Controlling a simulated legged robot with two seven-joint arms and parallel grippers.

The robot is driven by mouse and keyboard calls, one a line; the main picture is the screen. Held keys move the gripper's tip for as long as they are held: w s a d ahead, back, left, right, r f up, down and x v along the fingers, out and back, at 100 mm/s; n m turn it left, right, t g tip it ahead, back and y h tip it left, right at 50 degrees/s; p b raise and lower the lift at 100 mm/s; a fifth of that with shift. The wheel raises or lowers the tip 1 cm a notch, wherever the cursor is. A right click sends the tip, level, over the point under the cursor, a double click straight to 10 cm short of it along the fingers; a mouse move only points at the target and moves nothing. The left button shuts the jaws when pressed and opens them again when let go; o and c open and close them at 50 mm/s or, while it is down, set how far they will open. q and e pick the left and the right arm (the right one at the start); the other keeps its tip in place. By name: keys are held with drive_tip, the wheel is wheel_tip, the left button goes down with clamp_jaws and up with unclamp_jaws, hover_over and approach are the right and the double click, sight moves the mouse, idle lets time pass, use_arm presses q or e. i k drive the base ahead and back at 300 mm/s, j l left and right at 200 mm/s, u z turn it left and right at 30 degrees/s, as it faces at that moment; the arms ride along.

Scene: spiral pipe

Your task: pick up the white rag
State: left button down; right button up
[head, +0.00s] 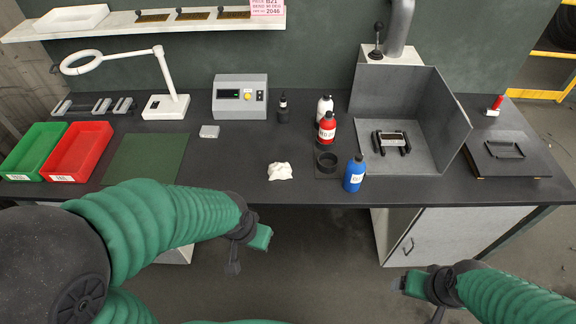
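The white rag (280,171) lies crumpled on the dark table, near its front edge and left of the bottles. My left gripper (249,252) hangs in front of the table edge, below and to the left of the rag, apart from it. My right gripper (408,285) is low at the right, in front of the grey cabinet, far from the rag. I cannot make out the gap between the fingers of either gripper. Nothing shows held in either one.
A blue bottle (354,174), a red bottle (326,129) and a black ring (326,161) stand right of the rag. A grey open box (440,148) is farther right. A green mat (145,159), red bin (78,152) and green bin (33,152) are left.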

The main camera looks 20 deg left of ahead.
sight(283, 171)
drive_tip(key=i+j+z, duration=0.15)
drive_tip(key=j, duration=0.2)
drive_tip(key=i+j+z, duration=0.1)
drive_tip(key=i+j, duration=0.15)
drive_tip(key=i+j+z, duration=0.15)
drive_tip(key=j, duration=0.3)
drive_tip(key=i+j+z, duration=0.15)
drive_tip(key=j, duration=0.25)
drive_tip(key=i, duration=0.05)
